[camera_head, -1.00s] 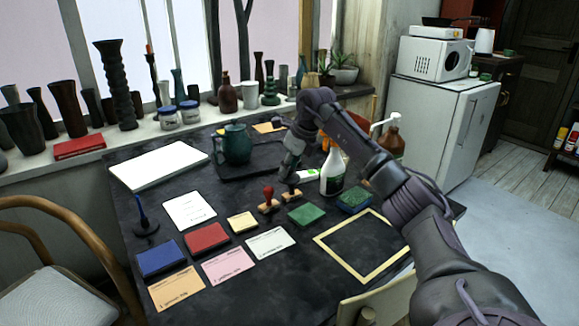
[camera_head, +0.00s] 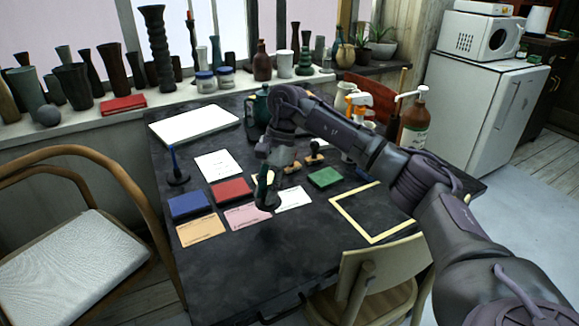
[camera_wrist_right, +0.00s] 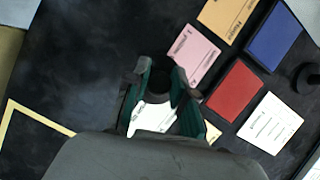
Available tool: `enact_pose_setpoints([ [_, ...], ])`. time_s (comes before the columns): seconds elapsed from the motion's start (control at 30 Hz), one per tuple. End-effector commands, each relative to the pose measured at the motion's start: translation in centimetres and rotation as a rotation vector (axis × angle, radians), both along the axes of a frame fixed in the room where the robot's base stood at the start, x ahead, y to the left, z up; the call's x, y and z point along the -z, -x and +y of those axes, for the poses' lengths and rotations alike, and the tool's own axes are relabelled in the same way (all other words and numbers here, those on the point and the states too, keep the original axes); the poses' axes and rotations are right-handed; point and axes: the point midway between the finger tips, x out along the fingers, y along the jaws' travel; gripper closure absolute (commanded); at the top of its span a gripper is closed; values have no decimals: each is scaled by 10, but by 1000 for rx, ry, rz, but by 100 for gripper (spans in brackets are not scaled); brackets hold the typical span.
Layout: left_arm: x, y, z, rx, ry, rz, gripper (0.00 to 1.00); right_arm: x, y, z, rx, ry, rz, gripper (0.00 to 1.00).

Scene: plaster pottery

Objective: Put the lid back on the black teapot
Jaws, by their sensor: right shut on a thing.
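The dark teal-black teapot (camera_head: 258,108) stands at the back of the black table, partly hidden behind my right arm. I cannot tell whether its top is covered. My right gripper (camera_head: 267,196) is low over the table, in front of the teapot, near the pink paper. It is shut on a small dark round thing (camera_wrist_right: 178,78), which shows between its greenish fingers in the right wrist view. The thing is too dark and covered to tell clearly whether it is the lid. My left gripper is not in view.
Wooden-based stamps (camera_head: 313,155), a green pad (camera_head: 325,178), a red pad (camera_head: 232,190), a blue pad (camera_head: 189,205) and papers lie around the gripper. A yellow frame (camera_head: 372,237) lies right. Bottles (camera_head: 414,122) stand behind my arm. The front left table is clear.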

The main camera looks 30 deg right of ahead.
Motion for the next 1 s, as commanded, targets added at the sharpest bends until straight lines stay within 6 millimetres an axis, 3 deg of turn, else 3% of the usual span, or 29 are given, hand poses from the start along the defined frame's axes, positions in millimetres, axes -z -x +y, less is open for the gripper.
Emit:
enact_pose_setpoints([
  [0.03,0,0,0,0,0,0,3,3,12,22,-182,2,-2,100],
  [0.2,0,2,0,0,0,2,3,16,58,74,-778,5,1,100],
  [0.4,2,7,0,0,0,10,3,27,101,99,-1237,-8,22,100],
  [0.53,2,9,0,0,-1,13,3,31,112,103,-1350,-17,32,100],
  [0.8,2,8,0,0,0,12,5,31,113,104,-1363,-19,32,100],
  [1.0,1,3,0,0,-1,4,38,31,113,103,-1361,-19,32,100],
])
